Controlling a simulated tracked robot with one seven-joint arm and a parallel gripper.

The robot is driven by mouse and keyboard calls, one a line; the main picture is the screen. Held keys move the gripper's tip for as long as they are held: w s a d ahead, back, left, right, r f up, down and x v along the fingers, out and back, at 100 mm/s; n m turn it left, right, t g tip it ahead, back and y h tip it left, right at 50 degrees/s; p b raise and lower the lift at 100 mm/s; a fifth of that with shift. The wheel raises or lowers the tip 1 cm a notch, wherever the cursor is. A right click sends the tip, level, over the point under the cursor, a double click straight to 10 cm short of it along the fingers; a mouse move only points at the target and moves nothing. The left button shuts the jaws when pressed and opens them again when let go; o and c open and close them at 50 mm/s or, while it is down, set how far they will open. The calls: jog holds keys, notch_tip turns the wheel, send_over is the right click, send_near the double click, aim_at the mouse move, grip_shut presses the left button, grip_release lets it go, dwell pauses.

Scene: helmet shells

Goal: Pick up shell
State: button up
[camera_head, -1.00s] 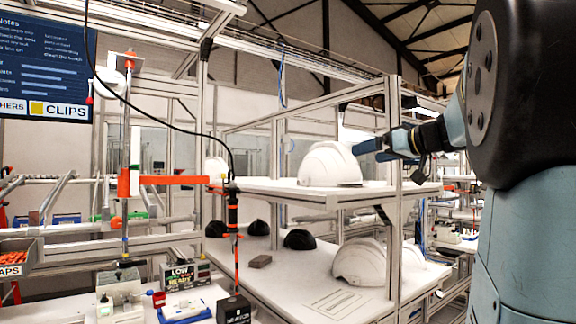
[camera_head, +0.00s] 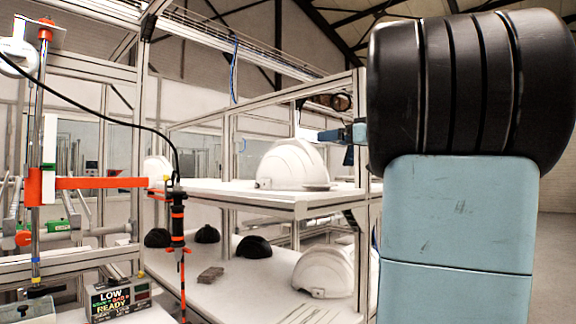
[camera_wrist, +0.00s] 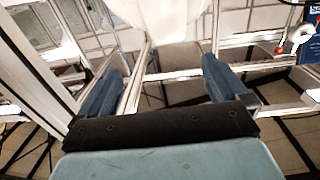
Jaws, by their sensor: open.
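A white helmet shell (camera_head: 292,163) stands on the upper shelf (camera_head: 212,184) of the aluminium rack. It also shows at the top edge of the wrist view (camera_wrist: 158,10), cut off by the frame and beyond my fingertips. My gripper (camera_head: 328,136) is beside the shell's right side in the head view, at about the height of its upper half. It is mostly hidden there by a rack post and my arm. In the wrist view my gripper (camera_wrist: 163,68) has its two blue fingers spread wide with nothing between them.
The rack post (camera_head: 361,140) stands close by my gripper. Another white shell (camera_head: 325,270) and several dark shells (camera_head: 254,247) lie on the lower shelf (camera_head: 240,285). A vertical tool (camera_head: 178,222) hangs on a cable at the left. An orange bar (camera_head: 100,183) crosses left of it.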

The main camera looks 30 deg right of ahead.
aim_at(306, 142)
jog(key=x, duration=0.4)
jog(key=a+x, duration=0.1)
jog(key=x, duration=0.8)
jog(key=shift+s+a+f, duration=0.15)
jog(key=shift+s+a, duration=0.1)
jog(key=shift+c, duration=0.5)
